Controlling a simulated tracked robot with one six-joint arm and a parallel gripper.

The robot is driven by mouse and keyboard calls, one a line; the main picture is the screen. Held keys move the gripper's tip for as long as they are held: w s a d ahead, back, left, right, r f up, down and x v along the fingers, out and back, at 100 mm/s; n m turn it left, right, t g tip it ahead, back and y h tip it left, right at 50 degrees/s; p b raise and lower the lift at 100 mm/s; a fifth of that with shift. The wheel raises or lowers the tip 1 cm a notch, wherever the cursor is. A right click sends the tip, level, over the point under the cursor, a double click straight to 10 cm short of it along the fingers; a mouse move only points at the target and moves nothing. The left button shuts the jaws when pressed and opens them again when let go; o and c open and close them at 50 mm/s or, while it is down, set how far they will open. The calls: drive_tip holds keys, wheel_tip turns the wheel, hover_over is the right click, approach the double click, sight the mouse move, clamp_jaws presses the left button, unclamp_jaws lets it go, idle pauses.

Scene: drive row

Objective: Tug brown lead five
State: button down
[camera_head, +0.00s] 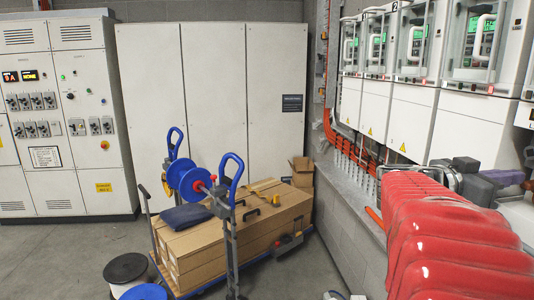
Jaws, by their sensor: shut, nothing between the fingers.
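A row of white drive cabinets (410,60) hangs along the right wall, with clear covers and green-lit displays. One cabinet bears the number 2. Orange leads and conduits (348,150) run below the far drives. I cannot make out a brown lead or a mark of five. My gripper (503,178) is at the right, beyond the red ribbed sleeve of my arm, close in front of the nearer drives' lower edge. It is small and partly hidden by my arm, and looks shut with nothing held. Whatever lies behind my arm there is hidden.
A grey ledge (345,195) runs under the drives. A cart with cardboard boxes (225,240), a blue-handled stand (230,175) and cable reels (127,270) stand left of it. Control cabinets (65,120) line the back left. Some floor (60,265) is clear at the left.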

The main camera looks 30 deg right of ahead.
sight(523, 186)
drive_tip(key=shift+x, duration=1.9)
drive_tip(key=shift+f, duration=1.65)
drive_tip(key=shift+r, duration=0.2)
drive_tip(key=shift+r, duration=0.3)
idle(0.4)
drive_tip(key=v, duration=1)
idle(0.6)
idle(0.4)
